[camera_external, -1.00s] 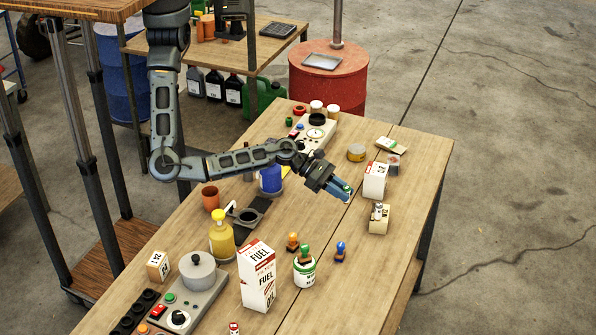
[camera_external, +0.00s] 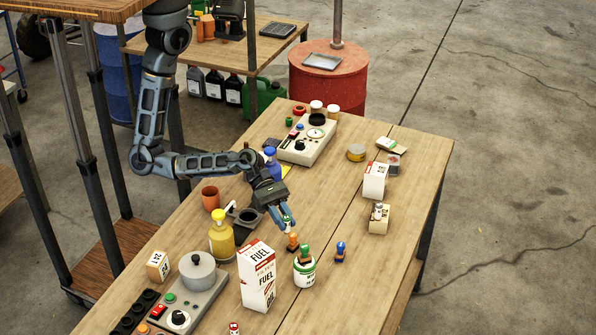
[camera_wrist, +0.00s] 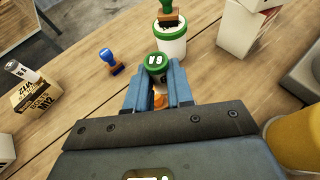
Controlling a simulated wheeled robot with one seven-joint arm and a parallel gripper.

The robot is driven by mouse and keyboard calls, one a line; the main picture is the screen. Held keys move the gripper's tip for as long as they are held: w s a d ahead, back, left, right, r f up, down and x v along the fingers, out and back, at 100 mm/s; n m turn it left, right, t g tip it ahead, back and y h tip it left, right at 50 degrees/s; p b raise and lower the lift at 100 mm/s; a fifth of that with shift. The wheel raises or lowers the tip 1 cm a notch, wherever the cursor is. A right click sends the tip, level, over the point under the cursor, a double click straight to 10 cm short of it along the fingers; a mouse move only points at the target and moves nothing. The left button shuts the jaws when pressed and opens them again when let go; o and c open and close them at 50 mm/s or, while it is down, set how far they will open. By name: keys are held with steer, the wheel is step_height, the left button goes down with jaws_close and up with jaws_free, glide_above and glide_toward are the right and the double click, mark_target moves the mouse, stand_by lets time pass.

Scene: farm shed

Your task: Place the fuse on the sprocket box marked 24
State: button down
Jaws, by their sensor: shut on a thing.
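My gripper (camera_external: 285,221) is shut on a small cylinder with a green end, which I take to be the fuse (camera_wrist: 157,63). Pale digits on its end are hard to read. It is held between the blue fingers (camera_wrist: 157,92), above the table near the orange-handled stamp. The fuse's lower part is mostly hidden by the fingers. The sprocket box (camera_external: 158,266) is a small white and wood-coloured block at the left edge of the table, with its 24T mark facing up. Its top looks bare. My gripper is well to the right of it and farther back.
Stamps and a green-rimmed tin (camera_external: 304,270) are close by. A bolts box (camera_wrist: 36,91) bears a pale cylinder.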

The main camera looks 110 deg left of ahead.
steer(key=s+d+r+m+g+h+b, duration=0.25)
steer(key=s+d+r, duration=0.25)
steer(key=s+d, duration=0.35)
steer(key=s+d+r+m+g+h+b, duration=0.1)
steer(key=s+d+r+m+g+h, duration=0.25)
steer(key=s+d+r, duration=0.5)
steer(key=s+d+f+m+g, duration=0.1)
steer(key=s+d+m+g, duration=0.35)
steer(key=s, duration=0.55)
steer(key=s+d+f+m+g, duration=0.25)
steer(key=s+d, duration=0.35)
steer(key=s, duration=0.5)
steer(key=b, duration=0.1)
glide_above(160, 256)
steer(key=shift+g, duration=0.3)
step_height(160, 256, down, 6)
steer(key=shift+f, duration=0.1)
steer(key=shift+s+f+b, duration=0.1)
steer(key=shift+f+b, duration=0.3)
steer(key=shift+f, duration=1.55)
steer(key=c, duration=1)
jaws_free()
